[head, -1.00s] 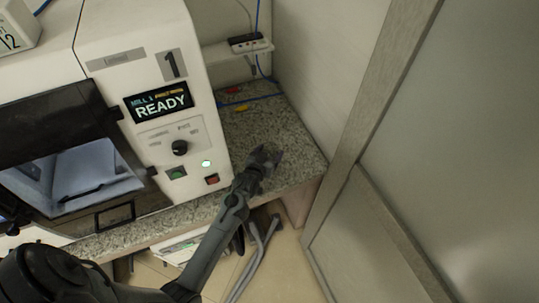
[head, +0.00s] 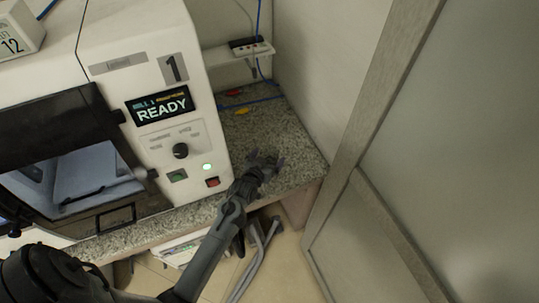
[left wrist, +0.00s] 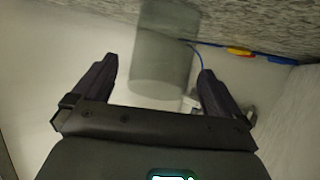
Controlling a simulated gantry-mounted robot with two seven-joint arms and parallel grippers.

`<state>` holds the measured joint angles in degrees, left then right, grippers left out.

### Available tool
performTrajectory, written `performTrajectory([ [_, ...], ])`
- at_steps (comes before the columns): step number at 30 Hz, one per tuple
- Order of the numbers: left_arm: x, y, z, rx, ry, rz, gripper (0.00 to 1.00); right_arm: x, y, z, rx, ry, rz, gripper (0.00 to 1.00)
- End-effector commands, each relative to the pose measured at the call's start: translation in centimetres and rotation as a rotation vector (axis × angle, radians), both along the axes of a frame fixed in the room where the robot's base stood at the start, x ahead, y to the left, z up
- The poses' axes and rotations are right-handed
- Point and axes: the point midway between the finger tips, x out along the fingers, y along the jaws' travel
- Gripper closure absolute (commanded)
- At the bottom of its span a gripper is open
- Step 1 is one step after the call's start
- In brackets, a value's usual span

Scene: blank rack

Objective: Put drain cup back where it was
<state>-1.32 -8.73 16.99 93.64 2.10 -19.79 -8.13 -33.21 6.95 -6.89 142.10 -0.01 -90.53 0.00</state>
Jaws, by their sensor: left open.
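A grey, see-through cylinder (left wrist: 165,45), which looks like the drain cup, shows blurred in the left wrist view. It lies in line with the gap between my left gripper's fingers, just beyond their tips, against the speckled counter. My left gripper (left wrist: 157,78) is open, with a dark finger on each side and nothing clamped. In the head view, my left gripper (head: 265,165) is low over the counter (head: 290,130), right of the machine. I cannot make out the cup clearly there. My right gripper is not in view.
A white machine (head: 150,55) marked 1, its display reading READY, stands left of my gripper. A frosted panel (head: 465,150) stands right.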

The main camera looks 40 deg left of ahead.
Motion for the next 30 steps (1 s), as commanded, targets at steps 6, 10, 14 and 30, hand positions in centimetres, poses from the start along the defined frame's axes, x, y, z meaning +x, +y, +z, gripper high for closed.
performTrajectory([
  [6, -3.0, -0.9, 1.2, -0.001, 0.001, 0.001, 0.00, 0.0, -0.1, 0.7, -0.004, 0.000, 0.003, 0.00],
  [10, -4.2, -1.2, 1.6, 0.000, 0.000, 0.001, 0.00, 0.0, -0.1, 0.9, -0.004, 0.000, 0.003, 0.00],
  [14, -4.9, -1.5, 1.9, -0.001, 0.004, -0.002, 0.00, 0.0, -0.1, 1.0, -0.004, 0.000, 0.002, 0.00],
  [30, -17.7, -10.0, 2.8, -0.026, 0.551, -0.285, 0.00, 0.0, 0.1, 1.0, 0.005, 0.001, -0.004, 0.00],
])
